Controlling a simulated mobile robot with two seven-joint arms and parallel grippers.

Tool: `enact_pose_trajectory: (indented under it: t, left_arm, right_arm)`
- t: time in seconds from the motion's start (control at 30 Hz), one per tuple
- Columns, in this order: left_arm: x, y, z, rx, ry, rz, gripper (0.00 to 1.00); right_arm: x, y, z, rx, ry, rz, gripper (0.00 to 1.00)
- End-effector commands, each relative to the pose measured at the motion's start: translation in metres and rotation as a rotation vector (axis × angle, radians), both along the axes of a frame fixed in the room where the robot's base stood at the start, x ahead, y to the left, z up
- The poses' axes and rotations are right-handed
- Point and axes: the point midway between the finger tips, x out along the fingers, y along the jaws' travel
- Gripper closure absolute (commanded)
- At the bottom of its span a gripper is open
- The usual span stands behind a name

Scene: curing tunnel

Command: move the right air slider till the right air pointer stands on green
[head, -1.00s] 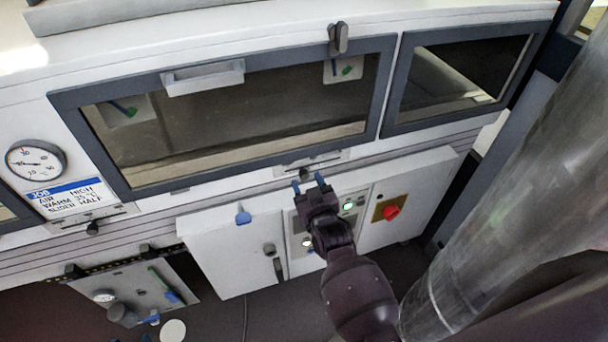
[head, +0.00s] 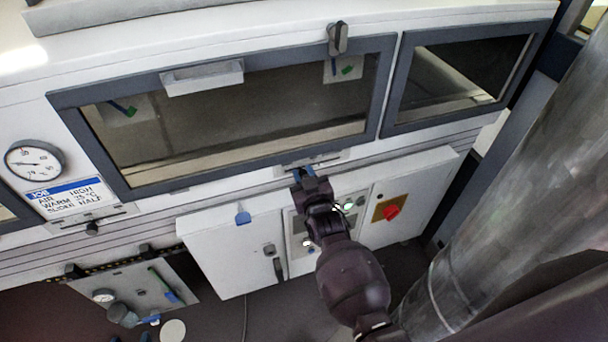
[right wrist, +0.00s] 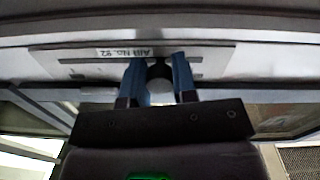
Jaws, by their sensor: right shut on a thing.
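My right gripper (head: 304,175) is at the right air slider's plate (head: 330,160), under the large oven window. In the right wrist view its two blue fingers (right wrist: 160,88) are shut on the dark slider knob (right wrist: 160,71). The plate (right wrist: 215,60) there has a slot and an upside-down label that reads AIR and a number. In the head view the fingers hide the knob. Behind the window's upper right, the right air pointer (head: 332,68) is blue and tilted on a pale plate, with a green mark (head: 348,69) to its right. The pointer appears left of the green. My left gripper is not in view.
Another pale plate with a pointer and green mark (head: 123,109) is behind the window's left part. A left slider knob (head: 92,228) sits below the job card (head: 70,198). White cabinets with a red switch (head: 391,212) stand below my right gripper.

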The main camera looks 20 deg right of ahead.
Motion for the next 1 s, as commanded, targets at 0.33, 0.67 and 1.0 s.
enact_pose_trajectory:
  t: [0.33, 0.67, 1.0]
  left_arm:
    - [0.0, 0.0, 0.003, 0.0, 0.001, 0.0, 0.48]
    - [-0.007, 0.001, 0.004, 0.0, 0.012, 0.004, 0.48]
    - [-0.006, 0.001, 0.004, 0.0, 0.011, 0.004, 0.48]
  right_arm:
    - [0.0, -0.011, 0.001, -0.004, 0.0, 0.0, 1.0]
    - [0.001, -0.036, 0.001, 0.0, -0.001, 0.0, 1.0]
    - [0.001, -0.035, 0.0, 0.0, -0.001, 0.0, 0.48]
